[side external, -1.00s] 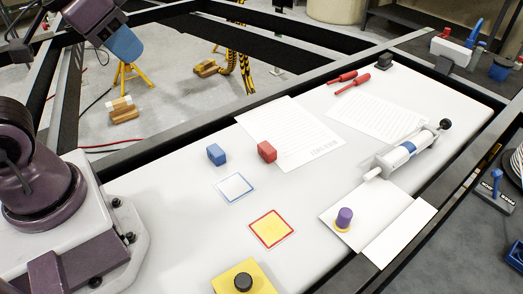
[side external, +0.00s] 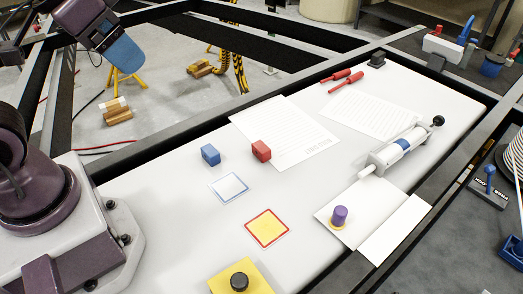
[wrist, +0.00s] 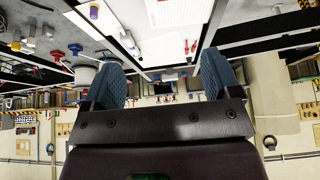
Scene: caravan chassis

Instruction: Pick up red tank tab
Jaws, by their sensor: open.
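A small red block (side external: 261,151), the only red tab-like piece, stands on the white table (side external: 160,190), at the edge of a printed sheet (side external: 285,132). My gripper (side external: 124,54) is high at the upper left in the side view, well away from the red block and seen from one side. In the wrist view, the two blue fingers of my gripper (wrist: 162,76) are wide apart with nothing between them. I cannot make out the red block in the wrist view.
A blue block (side external: 210,155) stands left of the red one. A white square (side external: 229,187), red-edged yellow square (side external: 267,228), black knob (side external: 239,281), purple cylinder (side external: 339,215) and red-handled tools (side external: 346,82) also lie on the table. Dark frame beams (side external: 300,85) border it.

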